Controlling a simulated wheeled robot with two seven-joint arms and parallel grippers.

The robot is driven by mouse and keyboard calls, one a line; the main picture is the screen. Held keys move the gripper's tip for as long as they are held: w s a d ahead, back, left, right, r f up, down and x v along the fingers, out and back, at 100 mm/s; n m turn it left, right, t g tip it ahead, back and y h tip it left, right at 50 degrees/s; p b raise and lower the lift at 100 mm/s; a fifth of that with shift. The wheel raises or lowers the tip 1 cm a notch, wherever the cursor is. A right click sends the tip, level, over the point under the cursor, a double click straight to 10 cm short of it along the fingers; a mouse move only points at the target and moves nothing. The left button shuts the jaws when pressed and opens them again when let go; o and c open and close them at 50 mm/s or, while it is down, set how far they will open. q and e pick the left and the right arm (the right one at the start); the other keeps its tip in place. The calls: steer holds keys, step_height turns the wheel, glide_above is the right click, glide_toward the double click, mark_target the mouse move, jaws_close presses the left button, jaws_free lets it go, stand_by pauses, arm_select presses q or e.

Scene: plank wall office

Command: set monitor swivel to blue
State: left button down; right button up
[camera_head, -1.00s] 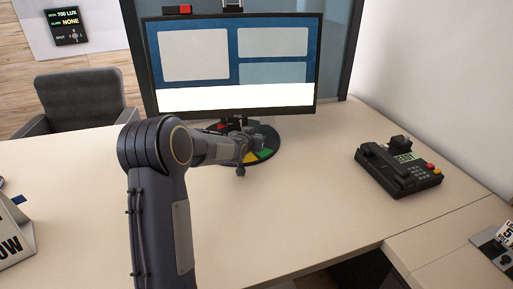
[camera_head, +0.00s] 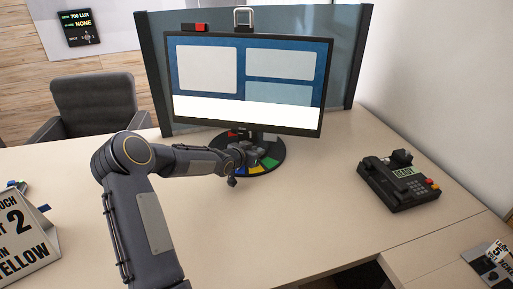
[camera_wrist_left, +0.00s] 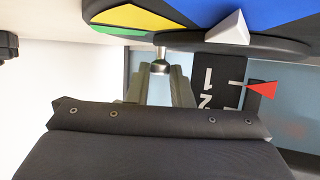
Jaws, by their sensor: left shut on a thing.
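The monitor (camera_head: 245,85) stands on the desk on a round dark base (camera_head: 272,152) with coloured sectors. In the left wrist view the base (camera_wrist_left: 265,45) shows yellow, green and blue sectors, with a white wedge (camera_wrist_left: 228,28) on its edge and a red pointer (camera_wrist_left: 262,90) nearby. My left gripper (camera_head: 240,155) is low in front of the stand and hides part of the base. In the left wrist view its fingers (camera_wrist_left: 160,75) are shut on a small metal knob (camera_wrist_left: 160,56). I cannot tell which sector the pointer marks. My right gripper is out of view.
A black desk phone (camera_head: 398,180) stands at the right. A sign reading "2" and "YELLOW" (camera_head: 22,230) stands at the left. A chair (camera_head: 95,105) and a glass partition (camera_head: 345,60) are behind the desk. The front middle of the desk is clear.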

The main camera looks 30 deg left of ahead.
arm_select(q)
steer(key=shift+s+f, duration=0.1)
steer(key=shift+f, duration=0.2)
steer(key=c, duration=1.5)
jaws_free()
steer(key=shift+o, duration=0.9)
steer(key=shift+r, duration=0.2)
steer(key=p+v, duration=0.1)
steer(key=v, duration=0.6)
steer(key=shift+s+r, duration=0.2)
steer(key=shift+s, duration=0.1)
